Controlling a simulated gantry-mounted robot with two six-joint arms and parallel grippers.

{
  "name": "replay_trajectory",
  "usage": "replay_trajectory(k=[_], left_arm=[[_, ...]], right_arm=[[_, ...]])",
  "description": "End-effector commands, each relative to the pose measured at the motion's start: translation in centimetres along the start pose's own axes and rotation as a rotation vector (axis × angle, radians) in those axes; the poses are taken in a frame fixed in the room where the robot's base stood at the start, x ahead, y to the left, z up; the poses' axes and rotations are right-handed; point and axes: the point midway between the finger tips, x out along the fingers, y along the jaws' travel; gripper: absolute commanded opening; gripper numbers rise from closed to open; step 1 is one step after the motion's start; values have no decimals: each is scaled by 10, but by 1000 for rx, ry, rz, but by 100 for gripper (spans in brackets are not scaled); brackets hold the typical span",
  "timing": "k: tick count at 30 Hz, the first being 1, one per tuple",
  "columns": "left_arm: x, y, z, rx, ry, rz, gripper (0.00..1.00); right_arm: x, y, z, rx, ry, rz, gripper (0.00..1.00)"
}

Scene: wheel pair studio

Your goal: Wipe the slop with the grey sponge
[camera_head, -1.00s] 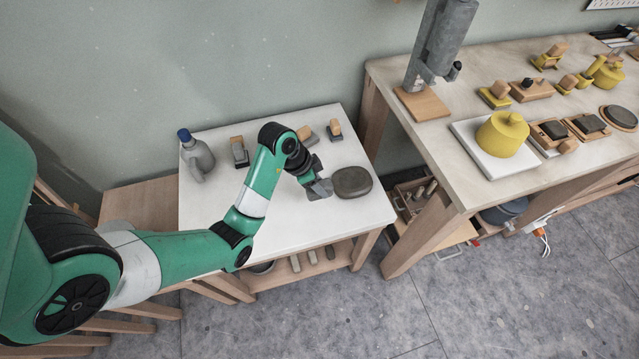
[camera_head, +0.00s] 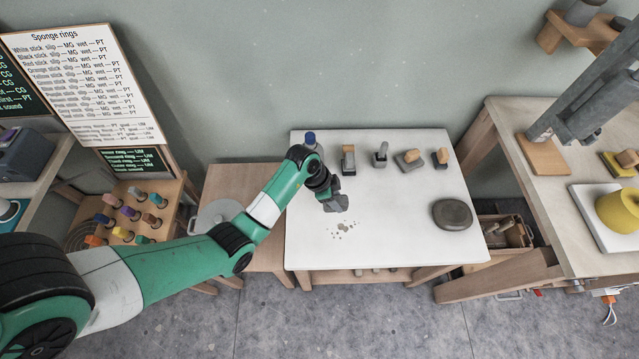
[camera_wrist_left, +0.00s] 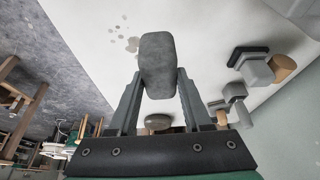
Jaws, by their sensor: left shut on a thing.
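The grey sponge (camera_head: 338,203) is a small dark grey block in my left gripper (camera_head: 327,192), above the white table. In the left wrist view the sponge (camera_wrist_left: 159,60) sits between the two fingers of the left gripper (camera_wrist_left: 159,85), which are shut on it. The slop (camera_head: 342,228) is a patch of small grey-brown spots on the table top, just in front of the sponge in the head view. It also shows in the left wrist view (camera_wrist_left: 128,42), beside the sponge and partly hidden by it. My right gripper is out of view.
A dark oval grey dish (camera_head: 453,214) lies at the table's right. A blue-capped bottle (camera_head: 311,142) and several wooden-handled tools (camera_head: 409,159) line the back edge. The white table top (camera_head: 400,240) is clear at the front middle.

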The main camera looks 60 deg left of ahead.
Motion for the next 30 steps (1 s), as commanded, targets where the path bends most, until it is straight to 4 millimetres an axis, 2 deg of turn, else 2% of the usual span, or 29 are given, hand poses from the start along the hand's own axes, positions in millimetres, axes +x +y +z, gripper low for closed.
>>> replay_trajectory(k=[1, 6, 17, 22, 24, 30], left_arm=[[-9, 7, -11, 20, 1, 8, 0], [-13, 17, -24, 50, 1, 20, 0], [-12, 19, -25, 53, 0, 22, 0], [-16, 19, -26, 53, -2, 24, 0], [0, 19, -19, 53, -1, 23, 0], [31, 19, -6, 52, -1, 23, 0]], right_arm=[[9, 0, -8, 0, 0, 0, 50], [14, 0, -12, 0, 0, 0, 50], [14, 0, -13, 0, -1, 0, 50], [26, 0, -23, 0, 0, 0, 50], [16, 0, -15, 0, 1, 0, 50], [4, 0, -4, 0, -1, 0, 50]])
